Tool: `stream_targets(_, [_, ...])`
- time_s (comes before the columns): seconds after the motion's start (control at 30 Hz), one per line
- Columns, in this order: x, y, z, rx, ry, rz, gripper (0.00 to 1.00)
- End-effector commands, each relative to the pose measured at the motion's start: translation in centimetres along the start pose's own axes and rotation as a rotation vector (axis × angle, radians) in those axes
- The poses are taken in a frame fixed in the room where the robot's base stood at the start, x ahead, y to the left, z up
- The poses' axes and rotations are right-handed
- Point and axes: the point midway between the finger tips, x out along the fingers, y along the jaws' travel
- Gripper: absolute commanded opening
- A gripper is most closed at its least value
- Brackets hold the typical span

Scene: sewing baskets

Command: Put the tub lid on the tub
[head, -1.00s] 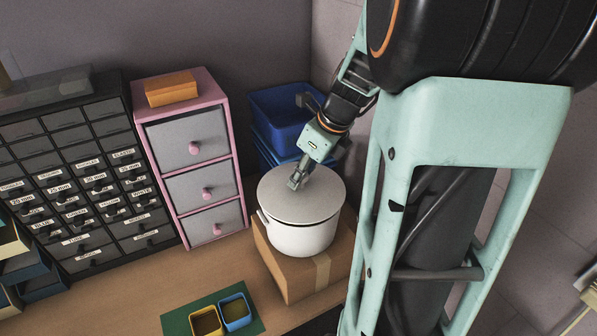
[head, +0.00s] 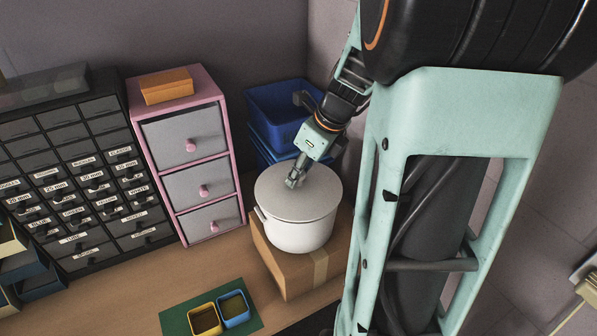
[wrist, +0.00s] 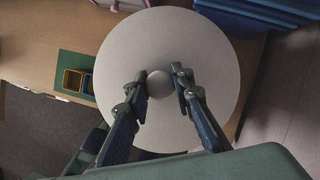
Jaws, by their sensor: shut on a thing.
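The white tub (head: 298,236) stands upright on a cardboard box. The grey round tub lid (head: 285,207) lies over the tub's top and looks level. The wrist view shows the lid (wrist: 205,50) from above as a full disc with a round knob (wrist: 159,84) at its middle. My gripper (head: 294,180) is at the centre of the lid, its two fingers on either side of the knob, shut on it. The fingers also show in the wrist view (wrist: 160,85). Whether the lid's rim is fully seated all round cannot be told.
The cardboard box (head: 289,269) stands on the wooden table (head: 222,268). Blue crates (head: 277,110) are stacked behind the tub. A pink drawer unit (head: 217,160) with an orange block (head: 167,86) on top stands to the left. Two small bins lie on a green mat (head: 176,322) in front.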

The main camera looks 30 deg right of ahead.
Motion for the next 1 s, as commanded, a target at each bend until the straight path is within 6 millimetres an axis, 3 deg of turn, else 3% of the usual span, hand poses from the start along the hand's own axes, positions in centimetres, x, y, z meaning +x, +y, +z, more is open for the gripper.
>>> stream_targets(0.47, [0.95,0.01,-0.41,0.0,0.0,0.0,0.0])
stream_targets(0.5, [0.89,0.0,-0.38,0.0,0.0,0.0,0.25])
stream_targets(0.67, [0.87,0.01,-0.37,0.0,0.0,0.0,0.42])
stream_targets(1.0, [0.51,-0.03,-0.35,0.0,0.0,-0.001,0.42])
